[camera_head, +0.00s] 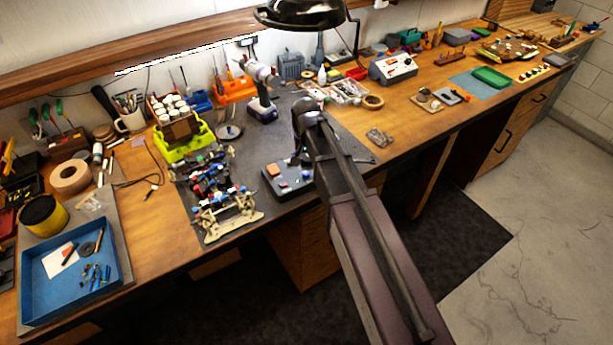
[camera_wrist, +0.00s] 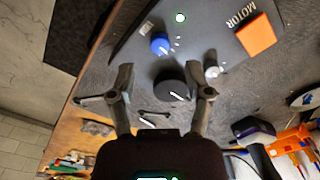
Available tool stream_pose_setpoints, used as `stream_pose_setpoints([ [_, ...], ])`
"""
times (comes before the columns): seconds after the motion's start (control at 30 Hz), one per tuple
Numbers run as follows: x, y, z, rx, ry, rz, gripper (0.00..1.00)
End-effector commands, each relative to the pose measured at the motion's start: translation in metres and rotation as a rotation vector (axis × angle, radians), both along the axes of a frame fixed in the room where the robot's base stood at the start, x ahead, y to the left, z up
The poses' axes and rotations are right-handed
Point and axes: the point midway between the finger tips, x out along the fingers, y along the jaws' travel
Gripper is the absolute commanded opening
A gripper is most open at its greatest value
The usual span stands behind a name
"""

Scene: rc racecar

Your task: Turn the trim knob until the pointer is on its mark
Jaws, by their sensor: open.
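The dark control box (camera_head: 288,181) sits near the bench's front edge. In the wrist view its panel (camera_wrist: 205,30) carries a "MOTOR" label. A round black knob (camera_wrist: 172,84) with a white pointer line is between the fingers, apart from both. A blue knob (camera_wrist: 160,44) with small pale dots beside it lies just beyond. I cannot tell for certain which is the trim knob, or which mark belongs to it. My gripper (camera_wrist: 167,68) is open and empty above the box. In the head view my arm hides part of the box.
A racecar chassis (camera_head: 213,190) stands left of the box. A drill (camera_head: 262,95) stands behind. A small metal part (camera_head: 379,137) lies to the right.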

Motion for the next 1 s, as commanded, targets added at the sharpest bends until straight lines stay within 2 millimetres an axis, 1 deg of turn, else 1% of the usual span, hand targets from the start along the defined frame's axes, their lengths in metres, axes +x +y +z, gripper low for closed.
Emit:
stream_pose_setpoints([
  [0.03,0.0,0.0,-0.008,0.0,0.0,0.0,0.65],
  [0.5,0.0,0.0,-0.04,0.0,0.0,0.0,0.65],
  [0.7,0.0,0.0,-0.045,0.0,0.0,0.001,0.65],
  [1.0,0.0,0.0,-0.046,0.0,0.0,0.001,0.65],
])
